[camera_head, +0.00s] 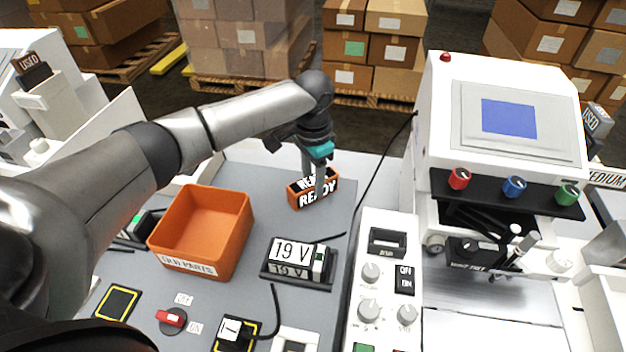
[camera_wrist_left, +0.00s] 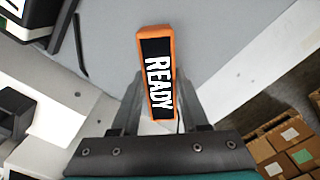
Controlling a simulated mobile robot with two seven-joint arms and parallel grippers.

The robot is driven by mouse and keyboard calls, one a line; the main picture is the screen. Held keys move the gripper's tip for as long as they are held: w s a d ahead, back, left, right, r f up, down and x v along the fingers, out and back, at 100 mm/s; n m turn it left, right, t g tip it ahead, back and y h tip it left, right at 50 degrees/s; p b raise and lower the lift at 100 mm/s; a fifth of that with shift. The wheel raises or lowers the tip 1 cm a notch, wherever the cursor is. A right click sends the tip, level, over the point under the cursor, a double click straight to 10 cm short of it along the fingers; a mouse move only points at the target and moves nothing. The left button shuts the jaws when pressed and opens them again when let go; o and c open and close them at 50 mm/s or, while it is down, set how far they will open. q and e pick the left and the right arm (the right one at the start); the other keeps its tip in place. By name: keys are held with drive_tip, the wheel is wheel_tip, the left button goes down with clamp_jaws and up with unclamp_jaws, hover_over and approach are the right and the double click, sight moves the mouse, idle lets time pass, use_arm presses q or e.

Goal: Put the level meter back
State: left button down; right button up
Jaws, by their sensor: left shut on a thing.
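The level meter appears to be the orange-edged block with black faces reading READY (camera_head: 301,200). It is at the back middle of the grey panel; I cannot tell whether it touches the surface. My left gripper (camera_head: 321,180) comes down from above and is shut on it. In the left wrist view the block (camera_wrist_left: 155,60) lies lengthwise between the fingers (camera_wrist_left: 158,105), its READY face showing. My right gripper is not in view.
An orange bin labelled OLD PARTS (camera_head: 203,268) stands left on the grey panel (camera_head: 250,235). A 19 V display (camera_head: 291,250) is in front of the block. A white machine with a blue screen (camera_head: 508,118) stands right. A black cable (camera_head: 372,185) runs close by.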

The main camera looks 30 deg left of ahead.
sight(313, 180)
use_arm(q)
drive_tip(key=shift+c, duration=2.1)
unclamp_jaws()
wheel_tip(313, 180, up, 12)
drive_tip(key=p, duration=0.1)
drive_tip(key=shift+d, duration=0.1)
